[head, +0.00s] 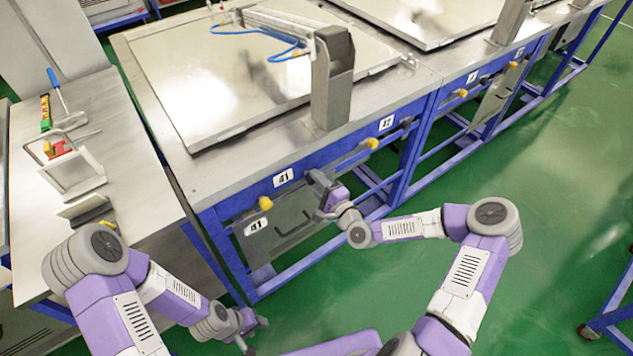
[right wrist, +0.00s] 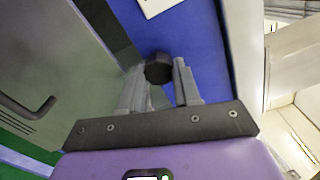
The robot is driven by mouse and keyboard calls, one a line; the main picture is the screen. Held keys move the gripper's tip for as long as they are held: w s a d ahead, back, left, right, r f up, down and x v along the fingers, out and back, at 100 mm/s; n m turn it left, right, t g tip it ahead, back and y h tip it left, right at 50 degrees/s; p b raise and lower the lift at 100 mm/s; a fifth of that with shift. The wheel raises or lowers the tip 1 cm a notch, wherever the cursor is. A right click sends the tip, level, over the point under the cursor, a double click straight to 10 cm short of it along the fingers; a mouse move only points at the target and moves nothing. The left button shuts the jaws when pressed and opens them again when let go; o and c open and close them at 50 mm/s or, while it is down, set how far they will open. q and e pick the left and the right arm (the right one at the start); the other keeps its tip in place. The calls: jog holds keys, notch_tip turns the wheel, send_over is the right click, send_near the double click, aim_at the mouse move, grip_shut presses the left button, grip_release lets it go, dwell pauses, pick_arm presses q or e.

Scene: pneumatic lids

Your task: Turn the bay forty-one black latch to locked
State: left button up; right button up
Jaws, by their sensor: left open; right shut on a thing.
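The black latch (right wrist: 158,69) of bay forty-one is a dark many-sided knob on the blue frame in the right wrist view. My right gripper (head: 316,181) is at the front of the bay, its two grey fingers on either side of the knob and shut on it. In the head view the gripper hides the latch, so its turn position cannot be told. The bay's "41" label (head: 284,178) is on the blue front rail and another (head: 256,226) is on the grey door below. My left gripper (head: 254,332) is open and empty, low at the bottom, away from the bay.
Yellow knobs (head: 265,203) and (head: 372,143) are on the front rail. The door has a dark handle (right wrist: 28,107). A grey post (head: 332,85) stands on the steel bench above. A side table (head: 30,190) with tools is at left.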

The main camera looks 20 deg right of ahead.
jog(key=shift+a+m, duration=0.1)
jog(key=shift+m, duration=0.2)
jog(key=o, duration=1.1)
jog(key=shift+c, duration=0.2)
jog(key=p+v, duration=0.1)
jog(key=v, duration=0.6)
jog(key=shift+s, duration=0.3)
